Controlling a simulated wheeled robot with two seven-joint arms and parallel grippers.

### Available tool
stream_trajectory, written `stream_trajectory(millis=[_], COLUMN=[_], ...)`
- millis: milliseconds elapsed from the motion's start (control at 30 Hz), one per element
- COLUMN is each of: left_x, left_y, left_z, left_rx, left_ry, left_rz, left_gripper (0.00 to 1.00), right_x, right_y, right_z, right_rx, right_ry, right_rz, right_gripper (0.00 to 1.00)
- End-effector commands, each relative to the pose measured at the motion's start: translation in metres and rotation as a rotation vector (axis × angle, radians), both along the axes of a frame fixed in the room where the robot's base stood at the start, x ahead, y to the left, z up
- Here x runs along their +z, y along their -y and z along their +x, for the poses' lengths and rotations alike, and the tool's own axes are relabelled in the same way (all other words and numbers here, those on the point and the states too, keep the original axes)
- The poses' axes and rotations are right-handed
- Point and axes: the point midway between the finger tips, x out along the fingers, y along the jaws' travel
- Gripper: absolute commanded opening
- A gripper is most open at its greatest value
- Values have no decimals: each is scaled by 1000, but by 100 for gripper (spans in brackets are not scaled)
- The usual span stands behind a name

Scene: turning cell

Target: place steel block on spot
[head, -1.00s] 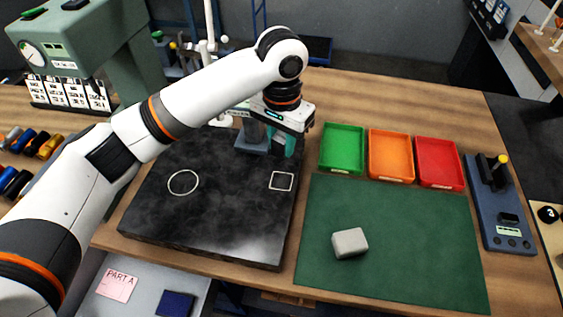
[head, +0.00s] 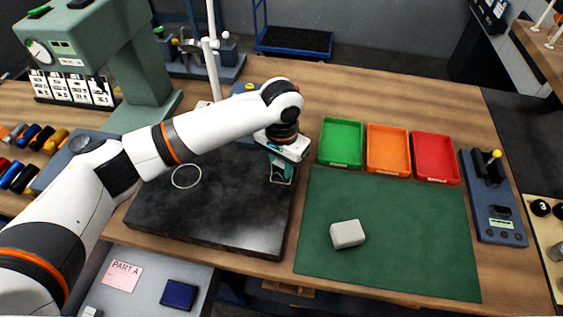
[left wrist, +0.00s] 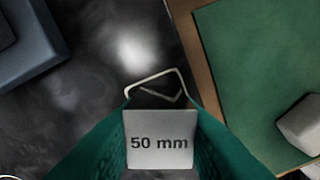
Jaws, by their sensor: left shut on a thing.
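The steel block (left wrist: 160,141), a pale block marked "50 mm", is between the teal fingers of my left gripper (left wrist: 160,150) in the left wrist view. My left gripper (head: 282,172) is shut on it over the right part of the black plate (head: 225,215). A white square outline (left wrist: 157,82) is on the plate, just beyond the block in the left wrist view and partly covered by it. In the head view the gripper covers most of this square. I cannot tell the block's height over the plate. A white circle outline (head: 186,176) lies farther left. My right gripper is not in view.
A green mat (head: 400,225) right of the plate carries a loose grey block (head: 347,234). Green (head: 341,160), orange (head: 388,168) and red (head: 436,177) trays stand behind the mat. A blue-grey device (head: 493,215) stands at the right. A green machine (head: 120,65) stands back left.

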Motion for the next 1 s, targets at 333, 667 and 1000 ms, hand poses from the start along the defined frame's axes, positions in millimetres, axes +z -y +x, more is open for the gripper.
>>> stream_trajectory(millis=[333,667,1000], left_x=[-1,21,92], left_y=[0,1,1], left_z=[0,0,0], left_rx=[0,-2,-1], left_ry=[-1,2,2], left_rz=[1,-2,-2], left_gripper=[51,51,51], right_x=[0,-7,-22], right_y=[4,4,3], right_z=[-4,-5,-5], right_rx=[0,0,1], right_ry=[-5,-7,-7], right_rz=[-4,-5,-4], right_gripper=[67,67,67])
